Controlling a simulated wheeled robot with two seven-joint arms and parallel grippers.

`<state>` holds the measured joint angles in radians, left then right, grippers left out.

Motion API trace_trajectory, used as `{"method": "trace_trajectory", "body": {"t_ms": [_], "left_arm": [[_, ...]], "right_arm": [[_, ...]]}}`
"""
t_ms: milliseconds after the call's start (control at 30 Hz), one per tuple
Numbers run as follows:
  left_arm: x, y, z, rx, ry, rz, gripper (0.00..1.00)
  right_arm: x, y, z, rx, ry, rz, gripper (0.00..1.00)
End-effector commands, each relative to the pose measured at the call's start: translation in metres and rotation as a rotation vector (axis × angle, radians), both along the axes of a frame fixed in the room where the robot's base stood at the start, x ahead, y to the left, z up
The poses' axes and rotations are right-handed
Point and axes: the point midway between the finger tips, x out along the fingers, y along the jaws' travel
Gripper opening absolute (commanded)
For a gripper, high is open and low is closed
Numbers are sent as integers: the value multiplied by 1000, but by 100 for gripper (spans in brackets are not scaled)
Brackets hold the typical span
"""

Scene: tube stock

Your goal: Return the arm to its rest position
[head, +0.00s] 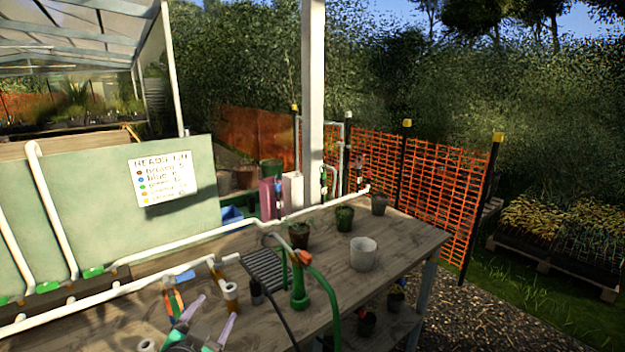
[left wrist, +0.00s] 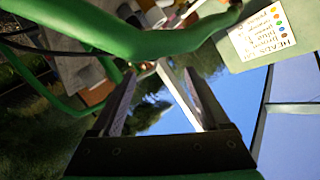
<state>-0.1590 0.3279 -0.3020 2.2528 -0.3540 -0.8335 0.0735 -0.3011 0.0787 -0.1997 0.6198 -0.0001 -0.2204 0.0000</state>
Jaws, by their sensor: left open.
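My left gripper (head: 212,312) is at the lower left of the head view, above the near part of the wooden table (head: 405,250). Its two pale fingers stand apart with nothing between them. In the left wrist view the same two fingers (left wrist: 160,78) frame sky, foliage and a white post. A thick green curved part crosses the top of that view; I cannot tell what it belongs to. My right gripper is in neither view.
A green stand with an orange top (head: 299,288) and a green hose is right of my left gripper. A white pot (head: 363,254) and several small pots stand on the table. White pipes (head: 200,238) run along its back, before a pale panel with a sign (head: 163,178).

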Motion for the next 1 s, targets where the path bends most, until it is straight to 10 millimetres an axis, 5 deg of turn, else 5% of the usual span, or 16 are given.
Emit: {"method": "trace_trajectory", "body": {"t_ms": [100,200,533,800,1000], "left_arm": [[-47,21,-70,-106,289,106,79],[-87,28,-111,-164,485,162,79],[-215,29,-182,-291,989,251,79],[-201,26,-287,-274,1028,253,79],[-222,28,-387,-261,1073,255,79]], "right_arm": [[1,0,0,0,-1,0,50],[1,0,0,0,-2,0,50],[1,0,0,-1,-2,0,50],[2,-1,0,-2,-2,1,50],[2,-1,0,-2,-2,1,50]]}}
